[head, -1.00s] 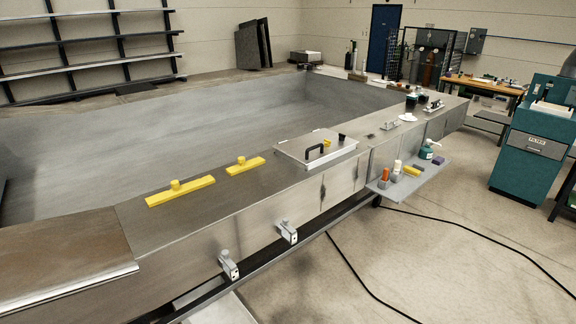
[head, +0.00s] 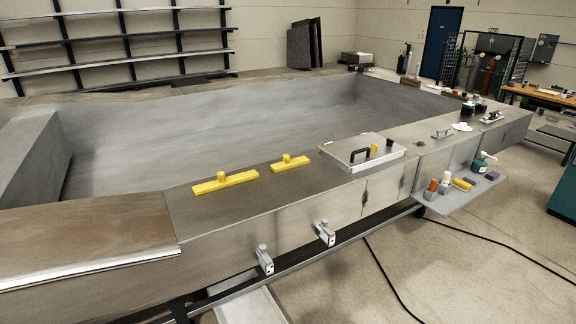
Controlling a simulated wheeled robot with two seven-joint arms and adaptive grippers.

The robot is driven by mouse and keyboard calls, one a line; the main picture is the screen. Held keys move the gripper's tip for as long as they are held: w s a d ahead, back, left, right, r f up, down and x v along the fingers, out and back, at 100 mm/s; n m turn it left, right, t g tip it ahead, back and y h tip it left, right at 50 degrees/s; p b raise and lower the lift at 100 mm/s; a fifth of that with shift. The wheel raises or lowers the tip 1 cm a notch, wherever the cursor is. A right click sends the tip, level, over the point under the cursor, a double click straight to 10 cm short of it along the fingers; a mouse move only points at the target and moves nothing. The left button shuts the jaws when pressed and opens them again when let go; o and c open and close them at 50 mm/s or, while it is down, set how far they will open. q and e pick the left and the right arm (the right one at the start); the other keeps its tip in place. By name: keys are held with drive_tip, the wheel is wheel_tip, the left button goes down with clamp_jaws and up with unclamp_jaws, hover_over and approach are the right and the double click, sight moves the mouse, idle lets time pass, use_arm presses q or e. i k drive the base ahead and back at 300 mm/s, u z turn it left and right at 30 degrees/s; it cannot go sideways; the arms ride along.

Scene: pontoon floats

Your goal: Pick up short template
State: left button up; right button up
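Two yellow templates, each a flat bar with a knob on top, lie on the metal deck of the pontoon (head: 235,212). The short template (head: 291,165) is the right one, just left of the metal case. The longer template (head: 226,184) lies to its left, apart from it. Neither of my grippers shows in the head view.
A metal case (head: 350,164) with a black handle sits right of the short template. A side shelf (head: 460,200) with bottles and blocks juts from the front face. Two clamps (head: 325,233) (head: 264,259) stick out below the deck edge. Black cables (head: 395,275) cross the floor.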

sight(288, 163)
drive_tip(key=z, duration=2.05)
drive_tip(key=i, duration=1.95)
drive_tip(key=u, duration=3.05)
